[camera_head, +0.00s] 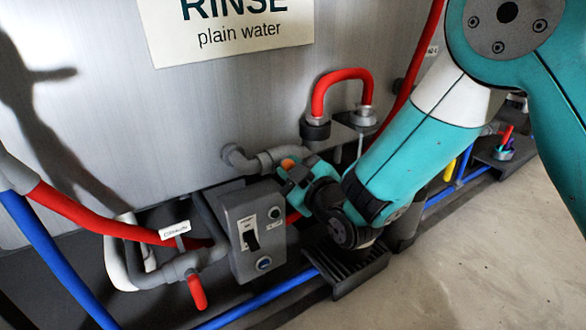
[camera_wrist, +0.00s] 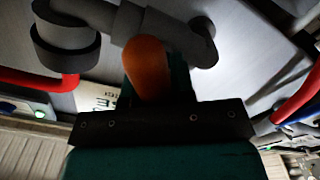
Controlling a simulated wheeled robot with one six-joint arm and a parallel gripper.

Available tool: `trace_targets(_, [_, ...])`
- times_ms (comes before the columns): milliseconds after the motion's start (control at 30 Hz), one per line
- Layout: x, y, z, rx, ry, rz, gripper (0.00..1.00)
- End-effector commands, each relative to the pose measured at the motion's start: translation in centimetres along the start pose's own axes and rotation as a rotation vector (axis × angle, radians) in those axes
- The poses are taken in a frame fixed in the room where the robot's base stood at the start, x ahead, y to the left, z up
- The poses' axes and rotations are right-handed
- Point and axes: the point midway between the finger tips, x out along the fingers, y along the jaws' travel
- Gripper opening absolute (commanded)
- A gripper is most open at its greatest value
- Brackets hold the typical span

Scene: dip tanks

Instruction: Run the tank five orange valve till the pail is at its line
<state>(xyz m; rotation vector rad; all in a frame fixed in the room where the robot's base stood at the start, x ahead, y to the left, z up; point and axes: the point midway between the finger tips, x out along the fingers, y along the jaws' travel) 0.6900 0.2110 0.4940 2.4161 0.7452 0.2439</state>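The orange valve handle (camera_head: 288,163) shows as a small orange tip at the end of my gripper (camera_head: 296,179), beside grey pipework on the rinse tank. In the wrist view the orange handle (camera_wrist: 148,68) stands upright close in front of my gripper (camera_wrist: 155,92), overlapping its teal part. The handle looks to be at the fingers, but I cannot see whether they are closed on it. No pail is recognisable in either view. My arm covers part of the floor grate (camera_head: 345,273).
A grey switch box (camera_head: 252,232) stands just left of my gripper. A red-handled valve (camera_head: 197,291) hangs lower left. A red hose loop (camera_head: 342,78) rises above. Blue pipes (camera_head: 262,299) run along the tank's foot. Bare floor (camera_head: 470,265) lies open at right.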

Motion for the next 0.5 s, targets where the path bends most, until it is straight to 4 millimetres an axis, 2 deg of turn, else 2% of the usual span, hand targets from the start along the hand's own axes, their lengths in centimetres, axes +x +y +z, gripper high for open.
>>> trace_targets(67, [0.00,-0.01,0.00,0.001,0.000,0.000,0.00])
trace_targets(100, [-0.32,0.70,0.54,0.004,-0.007,0.007,0.00])
trace_targets(333, [-0.11,0.34,0.21,0.027,-0.004,0.004,0.00])
trace_targets(500, [-0.07,0.40,0.19,0.105,-0.005,0.004,0.00])
